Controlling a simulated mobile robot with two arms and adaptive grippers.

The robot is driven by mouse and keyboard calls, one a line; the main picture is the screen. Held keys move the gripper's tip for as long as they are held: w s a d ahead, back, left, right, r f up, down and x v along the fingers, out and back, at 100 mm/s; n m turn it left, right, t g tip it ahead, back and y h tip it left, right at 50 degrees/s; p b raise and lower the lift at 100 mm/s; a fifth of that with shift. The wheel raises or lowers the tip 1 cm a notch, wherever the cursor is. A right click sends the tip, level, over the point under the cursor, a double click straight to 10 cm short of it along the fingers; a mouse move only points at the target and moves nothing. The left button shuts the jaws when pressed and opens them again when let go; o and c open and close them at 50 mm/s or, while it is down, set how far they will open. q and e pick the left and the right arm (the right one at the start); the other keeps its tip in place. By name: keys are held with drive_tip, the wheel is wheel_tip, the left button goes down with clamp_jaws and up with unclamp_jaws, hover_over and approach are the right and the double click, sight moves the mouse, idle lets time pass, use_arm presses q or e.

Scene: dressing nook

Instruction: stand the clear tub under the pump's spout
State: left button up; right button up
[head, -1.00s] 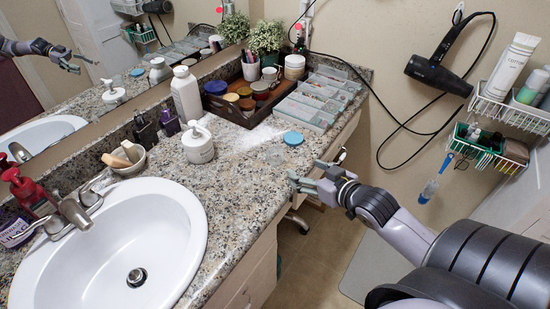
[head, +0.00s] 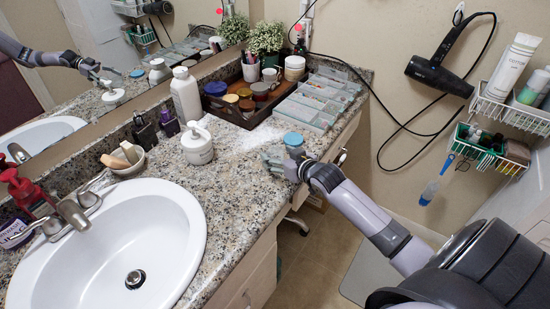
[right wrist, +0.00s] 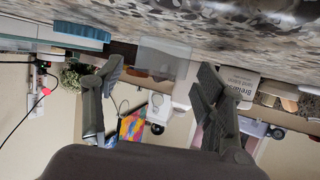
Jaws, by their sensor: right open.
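The white pump bottle (head: 197,148) stands on the counter between the sink and the tray, its spout pointing left. In the right wrist view, which looks upside down, a labelled white bottle (right wrist: 240,83) is partly behind a finger. The clear tub (right wrist: 163,58) shows there as a see-through box on the counter, between the open fingers in the picture. I cannot make it out surely in the head view. My right gripper (head: 272,165) is open and empty, low over the counter's front edge, right of the pump; it also shows in the wrist view (right wrist: 160,75). My left gripper is not in view.
A blue-lidded item (head: 293,139) stands just behind my right gripper, also in the wrist view (right wrist: 82,32). A wooden tray (head: 232,115) of jars and a clear organizer (head: 310,105) fill the back. The sink (head: 110,240) lies left. White powder-like patches mark the counter.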

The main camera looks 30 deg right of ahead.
drive_tip(key=shift+x, duration=1.05)
drive_tip(key=shift+s, duration=0.1)
drive_tip(key=c, duration=1.1)
drive_tip(key=shift+c, duration=0.2)
